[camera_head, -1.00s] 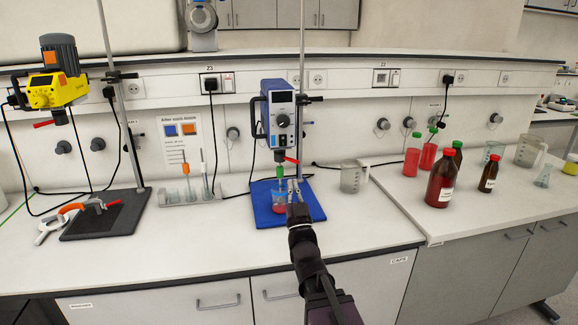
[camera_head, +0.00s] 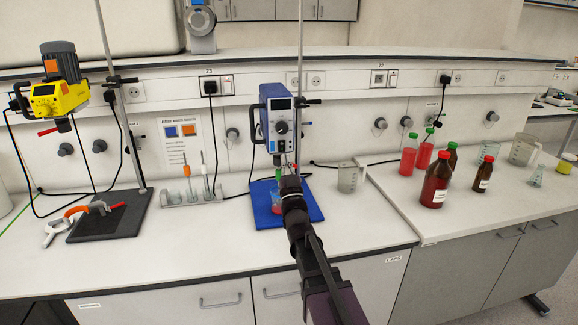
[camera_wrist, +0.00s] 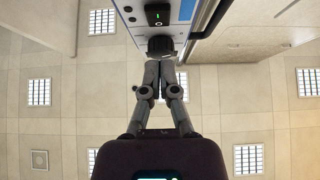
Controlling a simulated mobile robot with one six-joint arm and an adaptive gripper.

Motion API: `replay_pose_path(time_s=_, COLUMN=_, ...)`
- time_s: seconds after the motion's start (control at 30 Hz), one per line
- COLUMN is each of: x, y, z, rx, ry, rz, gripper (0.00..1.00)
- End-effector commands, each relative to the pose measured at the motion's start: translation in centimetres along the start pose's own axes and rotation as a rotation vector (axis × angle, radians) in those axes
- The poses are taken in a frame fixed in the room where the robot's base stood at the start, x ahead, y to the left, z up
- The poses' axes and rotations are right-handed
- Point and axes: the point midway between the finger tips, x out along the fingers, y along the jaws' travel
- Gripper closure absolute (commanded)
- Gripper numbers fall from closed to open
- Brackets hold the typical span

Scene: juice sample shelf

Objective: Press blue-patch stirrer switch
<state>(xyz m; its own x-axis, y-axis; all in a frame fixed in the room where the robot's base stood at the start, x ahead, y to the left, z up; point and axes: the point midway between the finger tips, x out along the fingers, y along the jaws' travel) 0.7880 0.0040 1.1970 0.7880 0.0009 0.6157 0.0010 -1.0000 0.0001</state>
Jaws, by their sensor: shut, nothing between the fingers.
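The blue stirrer (camera_head: 279,118) hangs on a stand in the middle of the bench, above a blue base (camera_head: 266,218). Its front has a display and a dark knob (camera_head: 281,127). The wrist view looks at the stirrer front from below and shows the black switch (camera_wrist: 158,14) with a small green light, and the dark knob (camera_wrist: 160,46). My gripper (camera_wrist: 161,62) is shut and empty, its fingertips close to the knob in that view; I cannot tell whether they touch. In the head view my gripper (camera_head: 289,177) is below the stirrer body, partly hiding the beaker (camera_head: 276,207).
A yellow stirrer (camera_head: 58,97) stands at the left over a dark plate. A wall sign (camera_head: 180,140) shows blue and orange patches. The front bench is clear.

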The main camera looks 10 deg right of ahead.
Motion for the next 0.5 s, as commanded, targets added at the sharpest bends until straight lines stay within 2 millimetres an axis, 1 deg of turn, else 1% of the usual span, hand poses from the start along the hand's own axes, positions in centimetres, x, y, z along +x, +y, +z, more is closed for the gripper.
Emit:
replay_pose_path(time_s=0.03, x=0.8, y=0.0, z=0.9, rx=0.000, ry=0.000, rz=0.000, gripper=1.00)
replay_pose_path(time_s=0.2, x=2.0, y=0.0, z=2.2, rx=0.000, ry=0.000, rz=0.000, gripper=1.00)
replay_pose_path(time_s=0.5, x=2.7, y=0.0, z=2.9, rx=0.000, ry=0.000, rz=0.000, gripper=1.00)
